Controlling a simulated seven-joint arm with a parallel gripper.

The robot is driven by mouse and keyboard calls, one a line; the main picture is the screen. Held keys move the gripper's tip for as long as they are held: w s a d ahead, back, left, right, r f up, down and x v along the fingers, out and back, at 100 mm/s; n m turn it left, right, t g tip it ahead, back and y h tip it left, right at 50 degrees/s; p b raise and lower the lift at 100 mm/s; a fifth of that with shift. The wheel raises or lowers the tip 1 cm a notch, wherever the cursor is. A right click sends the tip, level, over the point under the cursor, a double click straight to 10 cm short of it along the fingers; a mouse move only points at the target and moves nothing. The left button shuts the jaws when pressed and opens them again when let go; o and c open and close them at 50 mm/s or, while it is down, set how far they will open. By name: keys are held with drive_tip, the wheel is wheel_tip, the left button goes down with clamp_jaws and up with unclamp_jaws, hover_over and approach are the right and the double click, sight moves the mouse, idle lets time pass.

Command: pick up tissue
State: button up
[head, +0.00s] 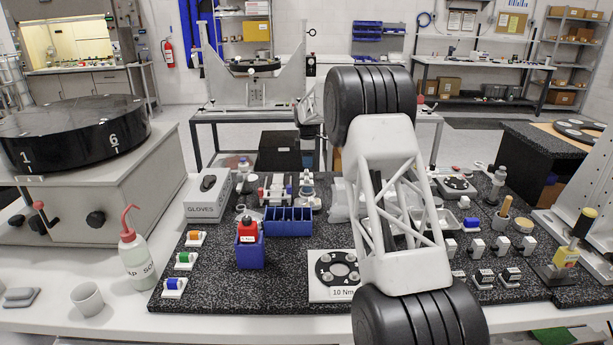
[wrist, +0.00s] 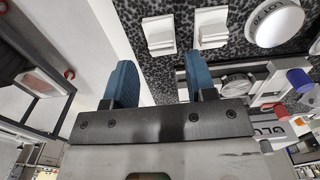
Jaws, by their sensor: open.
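My gripper (wrist: 160,80) shows in the wrist view with its two blue fingertips wide apart and nothing between them. A bare pale surface and the edge of a dark speckled board lie beyond the fingers. I cannot pick out a tissue with certainty in either view. In the head view, a pale whitish shape (head: 339,200) stands just left of my arm and is partly hidden by it; I cannot tell what it is. My arm covers the middle right of the head view, and the gripper cannot be made out there.
The dark speckled board (head: 210,285) holds a blue bin (head: 249,252) with a red-topped item, a gloves box (head: 207,197), a blue divided tray (head: 287,221) and a round plate on a white base (head: 334,290). A squeeze bottle (head: 137,257) and cup (head: 87,298) stand left.

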sight(306, 170)
drive_tip(key=shift+f, duration=0.1)
drive_tip(key=shift+a+f, duration=0.2)
drive_tip(key=shift+f, duration=2.3)
drive_tip(key=c, duration=0.7)
